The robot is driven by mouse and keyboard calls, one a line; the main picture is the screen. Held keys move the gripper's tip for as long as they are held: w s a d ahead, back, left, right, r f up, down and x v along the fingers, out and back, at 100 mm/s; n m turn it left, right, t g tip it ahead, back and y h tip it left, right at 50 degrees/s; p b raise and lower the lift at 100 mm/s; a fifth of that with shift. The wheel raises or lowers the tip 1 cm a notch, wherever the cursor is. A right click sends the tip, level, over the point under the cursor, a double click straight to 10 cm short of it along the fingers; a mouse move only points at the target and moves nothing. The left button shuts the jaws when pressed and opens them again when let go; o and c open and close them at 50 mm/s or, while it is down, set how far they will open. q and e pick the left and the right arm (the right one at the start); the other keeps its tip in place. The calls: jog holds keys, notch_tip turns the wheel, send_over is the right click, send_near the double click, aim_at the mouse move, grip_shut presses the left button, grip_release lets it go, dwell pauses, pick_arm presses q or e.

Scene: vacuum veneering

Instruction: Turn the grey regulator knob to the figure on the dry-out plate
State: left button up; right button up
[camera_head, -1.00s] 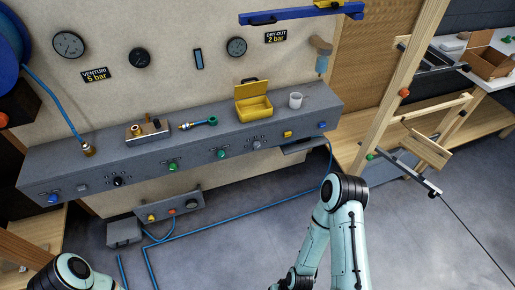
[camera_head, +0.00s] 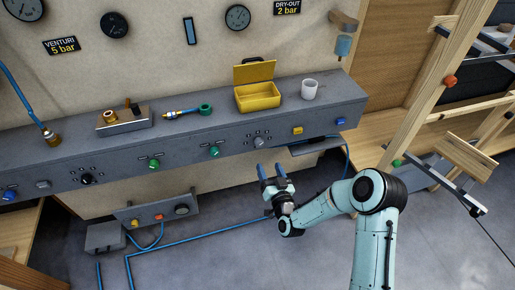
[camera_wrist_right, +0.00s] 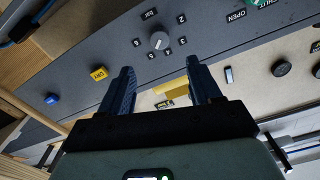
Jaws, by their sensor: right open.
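The grey regulator knob (camera_head: 258,142) sits on the front face of the long grey console, right of a green knob. In the right wrist view the same knob (camera_wrist_right: 159,40) has several white figures around it, including a 2; I cannot tell surely which figure it points at. The dry-out plate (camera_head: 287,7) is black on the wall above and reads 2 bar. My right gripper (camera_head: 272,171) is open and empty, just below and in front of the knob, apart from it. Its two blue fingers (camera_wrist_right: 157,85) point toward the panel. My left gripper is out of view.
The console (camera_head: 200,138) also carries a yellow button (camera_head: 297,131), a blue button (camera_head: 340,121) and green knobs (camera_head: 214,152). A yellow open box (camera_head: 258,97) and a white cup (camera_head: 309,89) stand on top. A wooden frame (camera_head: 425,90) rises at right.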

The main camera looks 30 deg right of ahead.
aim_at(260, 145)
jog(key=b+x, duration=0.1)
jog(key=x, duration=0.9)
jog(key=shift+a+f+b, duration=0.1)
jog(key=shift+f+b, duration=0.05)
jog(key=shift+b, duration=0.2)
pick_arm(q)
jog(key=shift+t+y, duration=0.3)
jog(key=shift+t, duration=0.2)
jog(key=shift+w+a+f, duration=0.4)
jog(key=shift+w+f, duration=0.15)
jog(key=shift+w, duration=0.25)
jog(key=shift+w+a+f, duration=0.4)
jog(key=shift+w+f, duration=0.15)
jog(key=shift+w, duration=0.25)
pick_arm(e)
jog(key=shift+w, duration=0.65)
jog(key=c, duration=1)
